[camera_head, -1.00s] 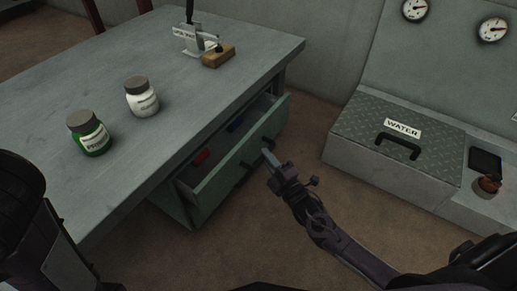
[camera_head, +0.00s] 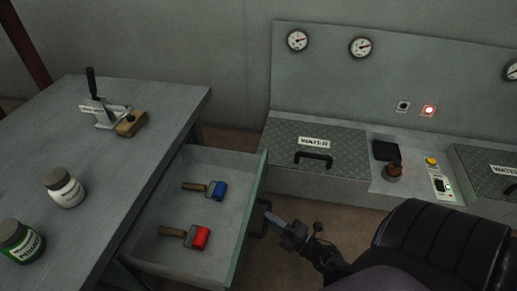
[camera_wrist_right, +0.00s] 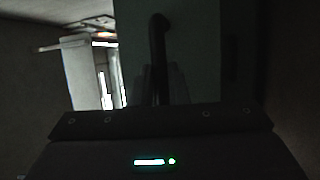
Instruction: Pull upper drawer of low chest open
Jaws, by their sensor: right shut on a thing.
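The drawer (camera_head: 172,264) stands pulled far out from under the grey tabletop, its inside in full view. My left gripper is not in view.
On the tabletop (camera_head: 110,165) stand a white jar (camera_head: 64,190), a green jar (camera_head: 18,243) and a lever device (camera_head: 100,112) beside a wooden block (camera_head: 131,124). A console with a water hatch (camera_head: 318,146) lies behind and right. Brown floor shows between.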

